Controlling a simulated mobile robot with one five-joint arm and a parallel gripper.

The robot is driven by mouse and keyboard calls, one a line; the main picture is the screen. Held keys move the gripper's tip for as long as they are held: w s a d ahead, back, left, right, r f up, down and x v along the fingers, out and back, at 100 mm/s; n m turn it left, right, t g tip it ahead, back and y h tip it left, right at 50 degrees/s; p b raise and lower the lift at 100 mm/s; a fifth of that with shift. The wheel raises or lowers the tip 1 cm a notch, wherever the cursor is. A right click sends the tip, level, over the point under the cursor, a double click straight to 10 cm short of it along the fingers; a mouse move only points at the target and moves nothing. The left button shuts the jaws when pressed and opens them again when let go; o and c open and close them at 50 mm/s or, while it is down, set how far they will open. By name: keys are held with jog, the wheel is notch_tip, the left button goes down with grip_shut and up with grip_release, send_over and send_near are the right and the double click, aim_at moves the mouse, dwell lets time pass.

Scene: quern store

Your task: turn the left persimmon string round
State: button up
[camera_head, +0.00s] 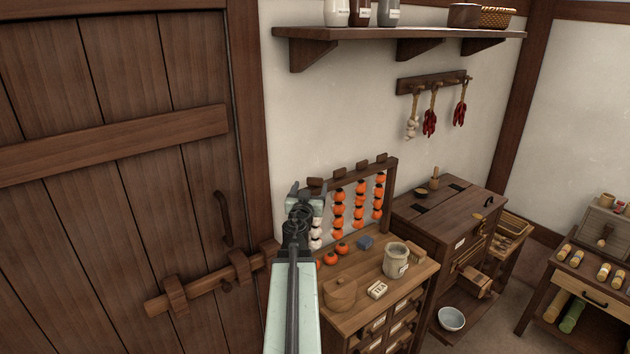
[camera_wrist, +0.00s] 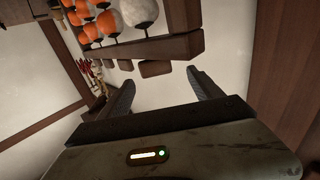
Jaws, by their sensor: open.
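The persimmon strings hang from a wooden rack (camera_head: 394,187) at the back of the chest. The leftmost string (camera_head: 316,232) has whitish fruit, partly hidden by my arm; the other strings (camera_head: 338,212) are orange. Small wooden blocks sit along the rack's top bar. My gripper (camera_head: 306,190) is at the rack's left end. In the wrist view the picture is turned over, with the white string (camera_wrist: 140,12) at the top. My gripper (camera_wrist: 162,80) is open and empty there, and the left string's block (camera_wrist: 157,68) shows between its fingertips, apart from both; its depth cannot be told.
The chest top (camera_head: 350,310) bears loose persimmons (camera_head: 330,258), a grey crock (camera_head: 396,262) and a lidded wooden pot (camera_head: 340,293). A barred wooden door (camera_head: 110,180) is on the left. A wall shelf (camera_head: 400,34) with jars is above. A dark cabinet (camera_head: 440,215) stands at right.

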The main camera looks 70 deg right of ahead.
aim_at(315, 181)
jog(key=x, duration=0.4)
jog(key=s+x, duration=0.1)
jog(key=x, duration=0.1)
jog(key=shift+d, duration=0.3)
jog(key=shift+w, duration=0.1)
jog(key=shift+a, duration=0.1)
jog(key=shift+w, duration=0.1)
jog(key=c, duration=1.4)
